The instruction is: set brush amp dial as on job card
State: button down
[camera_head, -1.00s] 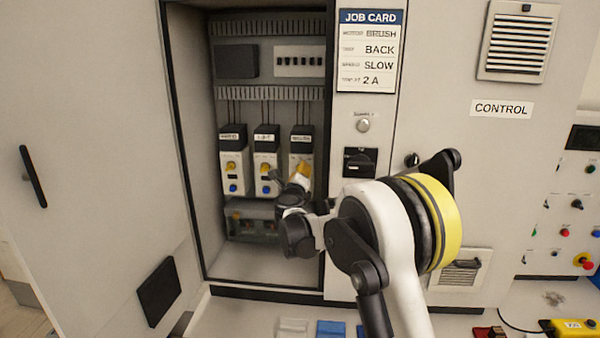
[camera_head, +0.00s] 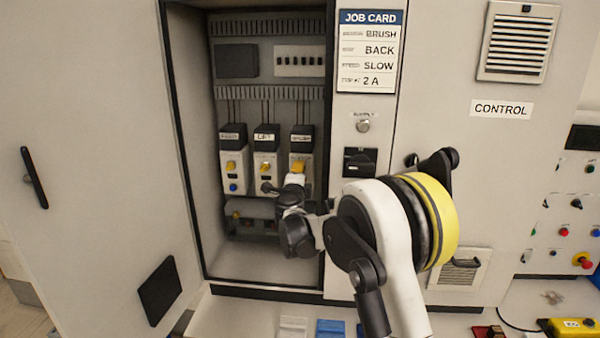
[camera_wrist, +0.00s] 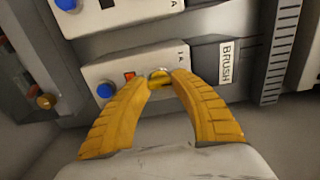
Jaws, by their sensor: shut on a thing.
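The brush unit (camera_head: 302,138) is the rightmost of three black-and-white units in the open cabinet. The wrist view shows its label BRUSH (camera_wrist: 228,62), a blue button (camera_wrist: 105,90) and a small red-orange part. Its amp dial (camera_wrist: 159,73) sits between the yellow fingertips of my gripper (camera_wrist: 161,77), which is shut on it. A small mark by the dial looks like "1 A"; the dial's setting is mostly hidden. In the head view my gripper (camera_head: 299,166) is in front of the brush unit. The job card (camera_head: 370,52) reads BRUSH, BACK, SLOW, 2 A.
Two similar units, the middle one (camera_head: 266,150) and the left one (camera_head: 233,150), stand close beside the brush unit. The cabinet door (camera_head: 100,130) is open at left. A black rotary switch (camera_head: 360,162) is on the panel right of the opening, near my arm.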

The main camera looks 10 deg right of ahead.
dwell(0.4)
jog(key=c, duration=1.1)
grip_release()
jog(key=shift+o, duration=0.2)
jog(key=v, duration=1.2)
